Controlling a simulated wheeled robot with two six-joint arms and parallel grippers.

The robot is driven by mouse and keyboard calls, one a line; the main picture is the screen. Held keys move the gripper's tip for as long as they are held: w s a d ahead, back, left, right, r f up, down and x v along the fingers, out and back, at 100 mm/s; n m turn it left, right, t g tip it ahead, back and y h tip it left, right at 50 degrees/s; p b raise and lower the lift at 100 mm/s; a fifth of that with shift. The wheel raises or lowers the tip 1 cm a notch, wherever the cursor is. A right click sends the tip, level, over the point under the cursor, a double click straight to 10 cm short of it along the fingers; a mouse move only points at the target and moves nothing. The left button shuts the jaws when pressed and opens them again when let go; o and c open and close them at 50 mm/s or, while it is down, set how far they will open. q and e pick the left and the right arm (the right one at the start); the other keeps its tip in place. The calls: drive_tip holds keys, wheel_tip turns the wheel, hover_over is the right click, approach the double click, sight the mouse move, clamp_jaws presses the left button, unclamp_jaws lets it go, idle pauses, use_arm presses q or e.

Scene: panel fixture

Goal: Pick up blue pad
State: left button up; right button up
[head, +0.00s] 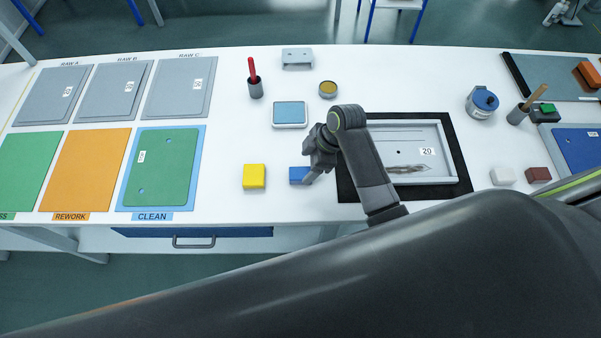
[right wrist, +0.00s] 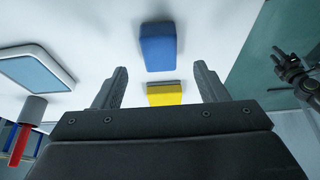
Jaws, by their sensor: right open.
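The blue pad (head: 298,175) lies on the white table, right of a yellow pad (head: 254,176). My right gripper (head: 308,178) is low over its right part and hides some of it in the head view. In the right wrist view the blue pad (right wrist: 158,46) lies beyond the fingertips, roughly in line with the gap. My right gripper (right wrist: 160,78) is open, with nothing between its fingers; the yellow pad (right wrist: 165,95) shows behind the gap. A dark jointed part at the right edge of that view looks like my left gripper (right wrist: 292,68); its jaws are unclear.
A blue-topped tray (head: 290,114), a cup with a red tool (head: 255,88) and a small round tin (head: 328,88) stand behind. A panel on a black mat (head: 460,165) is to the right. The green clean panel (head: 160,170) is left. The table is clear around the yellow pad.

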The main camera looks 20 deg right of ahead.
sight(302, 173)
drive_tip(key=shift+a+f, duration=0.2)
drive_tip(key=shift+f, duration=0.3)
use_arm(q)
drive_tip(key=shift+s+r+p, duration=0.45)
drive_tip(key=shift+r+p, duration=0.2)
use_arm(e)
drive_tip(key=shift+x, duration=2.1)
drive_tip(key=shift+d, duration=0.15)
drive_tip(key=c, duration=1.1)
drive_tip(key=shift+o, duration=0.2)
use_arm(q)
drive_tip(key=shift+f+b, duration=0.6)
use_arm(e)
wheel_tip(302, 173, up, 10)
